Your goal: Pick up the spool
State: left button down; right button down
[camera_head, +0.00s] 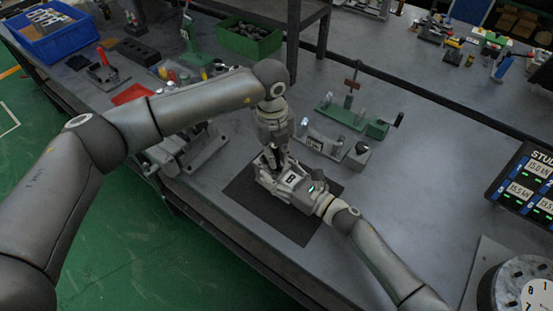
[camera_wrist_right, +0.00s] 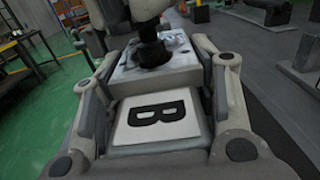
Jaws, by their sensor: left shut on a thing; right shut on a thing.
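A light grey valve block with a white plate marked B (camera_wrist_right: 158,124) sits over the dark mat; it shows small in the head view (camera_head: 291,179). My right gripper (camera_head: 300,187) is shut on the block from the right, with its fingers along both sides in the wrist view (camera_wrist_right: 160,105). My left gripper (camera_head: 273,157) points down at the block's far end and is shut on a dark, narrow piece, apparently the spool (camera_wrist_right: 153,52). The spool is mostly hidden by the fingers. I cannot tell whether it is still inside the block.
The dark mat (camera_head: 258,208) lies near the table's front edge. Grey fixtures (camera_head: 335,147) and a green clamp stand (camera_head: 352,118) are behind it. Another grey fixture (camera_head: 190,150) is at left under my left arm. A screen (camera_head: 524,187) and a dial (camera_head: 527,285) are at right.

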pick_arm(q)
notch_tip(320, 180, up, 10)
pick_arm(e)
jog(key=shift+f, duration=0.1)
pick_arm(q)
jog(key=shift+d, duration=0.1)
pick_arm(e)
jog(key=c, duration=0.5)
grip_release()
jog(key=v, duration=1.1)
jog(key=shift+s+d, duration=0.15)
jog(key=shift+d, duration=0.05)
jog(key=shift+s+d, duration=0.15)
jog(key=shift+d, duration=0.1)
